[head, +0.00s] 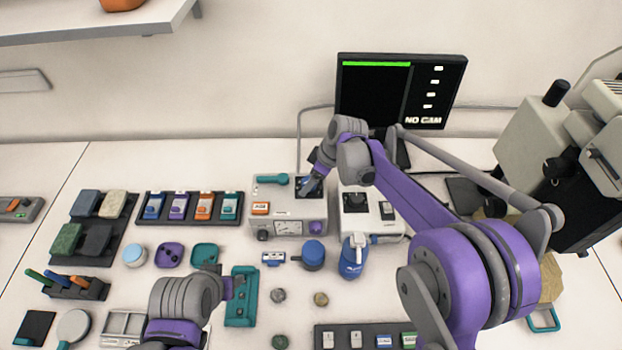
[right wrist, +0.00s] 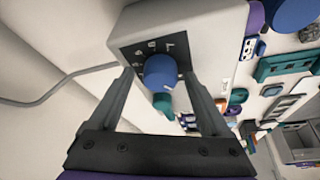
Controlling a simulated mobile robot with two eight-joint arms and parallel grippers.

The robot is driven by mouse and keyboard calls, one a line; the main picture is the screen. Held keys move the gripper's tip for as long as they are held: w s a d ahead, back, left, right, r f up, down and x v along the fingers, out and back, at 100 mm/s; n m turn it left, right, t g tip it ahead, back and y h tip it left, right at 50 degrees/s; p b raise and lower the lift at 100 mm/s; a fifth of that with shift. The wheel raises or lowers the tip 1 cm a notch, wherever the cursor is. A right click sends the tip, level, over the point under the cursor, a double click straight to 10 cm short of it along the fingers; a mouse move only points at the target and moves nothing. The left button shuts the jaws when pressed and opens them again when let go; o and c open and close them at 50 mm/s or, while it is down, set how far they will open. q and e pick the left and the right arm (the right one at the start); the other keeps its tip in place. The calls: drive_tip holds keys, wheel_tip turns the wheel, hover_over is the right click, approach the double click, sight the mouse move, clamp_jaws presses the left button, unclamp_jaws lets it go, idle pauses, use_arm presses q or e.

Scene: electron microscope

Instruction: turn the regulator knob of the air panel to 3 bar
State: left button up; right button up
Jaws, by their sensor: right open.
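The air panel (head: 275,222) is a pale box at the back middle of the bench, with a gauge (head: 288,228) on its front. The gauge reading is too small to tell. The blue regulator knob (right wrist: 160,70) sits on a black plate with white marks, whose setting I cannot read. My right gripper (right wrist: 159,77) is open, with one finger on each side of the knob; contact is not clear. In the head view the right gripper (head: 309,184) mostly covers the knob. My left gripper (head: 236,283) is by a teal tray (head: 240,312); its jaws are unclear.
A teal lever (head: 272,179) lies on the air panel beside the knob plate. A second pale box (head: 372,222) with a black dial stands just right. A blue bottle (head: 353,258) and a blue round lid (head: 313,254) stand in front. The monitor (head: 400,90) is behind.

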drive_tip(key=shift+c, duration=0.3)
clamp_jaws()
drive_tip(key=shift+m, duration=0.4)
drive_tip(key=m+t, duration=0.1)
drive_tip(key=m, duration=0.1)
drive_tip(key=m+b, duration=0.1)
drive_tip(key=shift+s+a+m+t+h, duration=0.1)
drive_tip(key=shift+s+m+t+h, duration=0.05)
drive_tip(key=shift+m+t+h, duration=0.25)
drive_tip(key=m+h, duration=0.1)
drive_tip(key=m, duration=0.1)
drive_tip(key=m+t+b, duration=0.1)
drive_tip(key=m, duration=0.2)
drive_tip(key=shift+a+m+h, duration=0.15)
drive_tip(key=shift+m+h, duration=0.15)
drive_tip(key=shift+h, duration=0.1)
drive_tip(key=m+h, duration=0.2)
drive_tip(key=m, duration=0.3)
drive_tip(key=shift+a, duration=0.15)
drive_tip(key=m+h, duration=0.1)
drive_tip(key=m, duration=0.2)
drive_tip(key=m+g+h, duration=0.1)
drive_tip(key=m, duration=0.2)
drive_tip(key=shift+a, duration=0.1)
drive_tip(key=shift+m, duration=0.3)
